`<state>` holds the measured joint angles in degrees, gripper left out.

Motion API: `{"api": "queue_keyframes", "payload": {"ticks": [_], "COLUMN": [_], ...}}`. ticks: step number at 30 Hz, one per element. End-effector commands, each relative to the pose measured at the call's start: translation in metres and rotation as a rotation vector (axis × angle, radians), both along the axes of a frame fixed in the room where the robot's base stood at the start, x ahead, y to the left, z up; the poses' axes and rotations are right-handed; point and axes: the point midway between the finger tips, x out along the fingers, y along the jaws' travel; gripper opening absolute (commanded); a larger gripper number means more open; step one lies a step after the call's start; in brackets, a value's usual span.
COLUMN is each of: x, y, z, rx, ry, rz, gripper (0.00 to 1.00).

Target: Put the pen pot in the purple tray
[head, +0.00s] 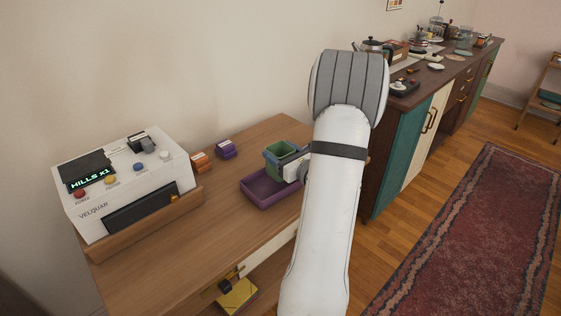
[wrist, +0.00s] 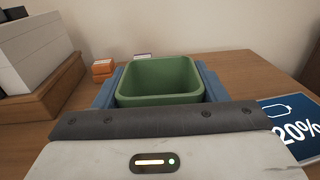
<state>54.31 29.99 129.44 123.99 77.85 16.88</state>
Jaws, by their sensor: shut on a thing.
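The pen pot (head: 274,164) is a green, square, open-topped pot, upright. It also shows in the wrist view (wrist: 158,99), where its inside looks empty. My gripper (head: 287,160) is shut on it, with blue fingers on two opposite sides. The purple tray (head: 262,200) is a shallow open tray on the wooden table. In the head view the pot overlaps the tray's back part. I cannot tell whether its base touches the tray floor. My arm hides the tray's right side, and the tray does not show in the wrist view.
A white machine (head: 125,182) in a wooden stand fills the table's left side. Orange boxes (head: 201,162) and a small purple box (head: 226,149) lie near the wall. A dark cabinet (head: 385,150) with a cluttered top stands behind my arm. The table front is clear.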

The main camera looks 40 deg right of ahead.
Motion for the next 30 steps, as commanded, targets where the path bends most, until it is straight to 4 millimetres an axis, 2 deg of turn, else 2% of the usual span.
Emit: {"api": "queue_keyframes", "payload": {"ticks": [3, 6, 17, 18, 25, 30], "x": [0.001, 0.001, 0.002, 0.002, 0.002, 0.002], "y": [0.001, 0.002, 0.003, 0.003, 0.003, 0.004], "z": [-0.020, -0.031, -0.035, -0.034, -0.034, -0.034], "rx": [0.004, 0.002, 0.000, 0.001, 0.001, 0.001], "ry": [0.003, 0.001, 0.000, 0.001, 0.001, 0.001], "rz": [0.003, 0.004, 0.006, 0.007, 0.007, 0.007], "gripper": [0.37, 0.37, 0.37, 0.68, 0.87, 0.87]}}
